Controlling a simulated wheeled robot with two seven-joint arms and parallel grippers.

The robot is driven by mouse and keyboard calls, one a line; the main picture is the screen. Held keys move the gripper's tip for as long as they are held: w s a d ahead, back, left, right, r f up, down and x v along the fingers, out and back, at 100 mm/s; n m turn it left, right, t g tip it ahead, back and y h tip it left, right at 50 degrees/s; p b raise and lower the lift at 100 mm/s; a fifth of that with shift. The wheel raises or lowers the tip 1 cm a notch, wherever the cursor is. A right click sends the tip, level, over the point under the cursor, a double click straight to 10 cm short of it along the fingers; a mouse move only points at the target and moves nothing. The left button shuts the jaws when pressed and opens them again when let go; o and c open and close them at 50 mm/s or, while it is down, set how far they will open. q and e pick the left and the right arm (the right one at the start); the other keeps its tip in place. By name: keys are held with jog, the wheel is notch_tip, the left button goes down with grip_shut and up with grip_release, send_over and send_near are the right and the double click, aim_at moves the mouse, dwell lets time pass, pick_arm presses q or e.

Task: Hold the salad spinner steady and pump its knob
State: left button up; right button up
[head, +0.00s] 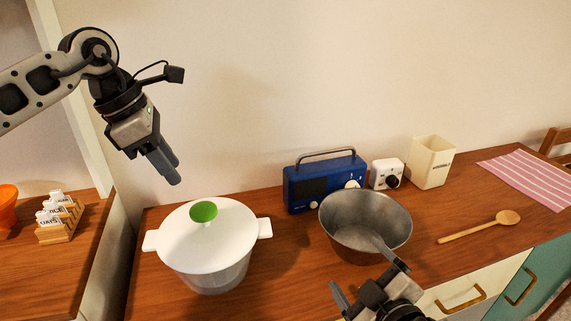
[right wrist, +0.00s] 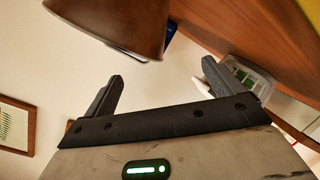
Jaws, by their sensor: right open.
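The salad spinner (head: 205,245) stands upright on the wooden counter, with a white lid, two side handles and a green knob (head: 204,211) on top. My left gripper (head: 172,172) hangs above and left of the knob, apart from it, fingers pointing down. Its fingers look close together, but their gap is unclear from this angle. My right gripper (head: 364,271) is open and empty in front of the metal pot, right of the spinner. In the right wrist view its spread fingers (right wrist: 162,72) have nothing between them.
The grey metal pot (head: 345,235) stands right of the spinner. Behind it are a blue radio (head: 300,190), a white timer (head: 379,174) and a cream canister (head: 430,162). A wooden spoon (head: 470,231) and a striped cloth (head: 530,177) lie to the right.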

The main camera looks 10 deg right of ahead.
jog(key=w+a+r+n+t+y, duration=0.2)
jog(key=w+a+r+n+y, duration=0.25)
jog(key=r+n, duration=0.3)
jog(key=w+a+r+n+t+y, duration=0.35)
jog(key=a+r+n+y, duration=0.25)
jog(key=r, duration=0.2)
jog(key=a+r+n+g+y, duration=0.3)
jog(key=a+n+g+y, duration=0.75)
jog(key=n+g, duration=0.95)
jog(key=n+h, duration=1.1)
jog(key=h, duration=0.6)
send_near(260, 226)
jog(key=shift+g, duration=0.35)
jog(key=x, duration=1)
jog(key=shift+w+a+f, duration=0.15)
jog(key=shift+w+f, duration=0.15)
jog(key=shift+f, duration=0.05)
